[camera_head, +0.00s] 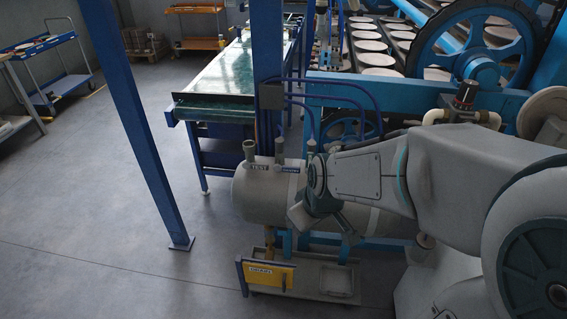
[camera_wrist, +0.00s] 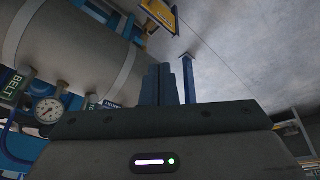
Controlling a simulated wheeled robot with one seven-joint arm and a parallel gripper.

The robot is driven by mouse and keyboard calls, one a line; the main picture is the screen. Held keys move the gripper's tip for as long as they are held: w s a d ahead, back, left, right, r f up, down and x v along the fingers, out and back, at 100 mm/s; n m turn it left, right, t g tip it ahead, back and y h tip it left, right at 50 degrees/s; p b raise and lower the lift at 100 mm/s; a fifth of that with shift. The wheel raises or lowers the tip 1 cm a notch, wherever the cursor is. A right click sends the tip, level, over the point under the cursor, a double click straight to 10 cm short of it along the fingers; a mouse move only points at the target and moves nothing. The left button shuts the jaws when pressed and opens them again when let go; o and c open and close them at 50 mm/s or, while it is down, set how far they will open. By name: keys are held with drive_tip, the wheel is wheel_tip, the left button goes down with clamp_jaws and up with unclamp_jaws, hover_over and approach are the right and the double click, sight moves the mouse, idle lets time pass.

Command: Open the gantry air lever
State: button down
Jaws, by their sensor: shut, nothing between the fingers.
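A grey cylindrical air tank (camera_head: 248,199) lies on its side in the head view, partly behind my arm. Short fittings stand on its top. A blue label (camera_head: 290,169) sits below one fitting, its text too small to read surely. I cannot make out the gantry air lever; my arm covers the right part of the tank. In the wrist view the tank (camera_wrist: 65,45) is at upper left, with a green BELT label (camera_wrist: 15,86) and a round gauge (camera_wrist: 48,109). My gripper (camera_wrist: 158,72) is shut and empty, apart from the tank in that picture.
A blue post (camera_head: 145,140) stands on the floor to the left of the tank. A yellow sign (camera_head: 268,275) is low in front of the tank. A green-topped conveyor table (camera_head: 215,85) is behind.

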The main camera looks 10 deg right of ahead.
drive_tip(key=w+f+n+t+h, duration=0.1)
drive_tip(key=w+f+n+h, duration=0.1)
drive_tip(key=w+f+n, duration=0.6)
drive_tip(key=n+t+h+p, duration=0.3)
drive_tip(key=n+t, duration=0.6)
drive_tip(key=n, duration=1)
approach(287, 169)
wheel_tip(287, 169, down, 2)
drive_tip(key=s+b, duration=0.1)
drive_tip(key=s, duration=0.1)
drive_tip(key=shift+s+d+f+h, duration=0.15)
drive_tip(key=shift+d+f+h, duration=0.05)
drive_tip(key=shift+h, duration=0.1)
drive_tip(key=p+x, duration=0.1)
drive_tip(key=x, duration=0.9)
drive_tip(key=shift+f+p, duration=0.1)
drive_tip(key=shift+p, duration=0.2)
drive_tip(key=shift+d, duration=0.15)
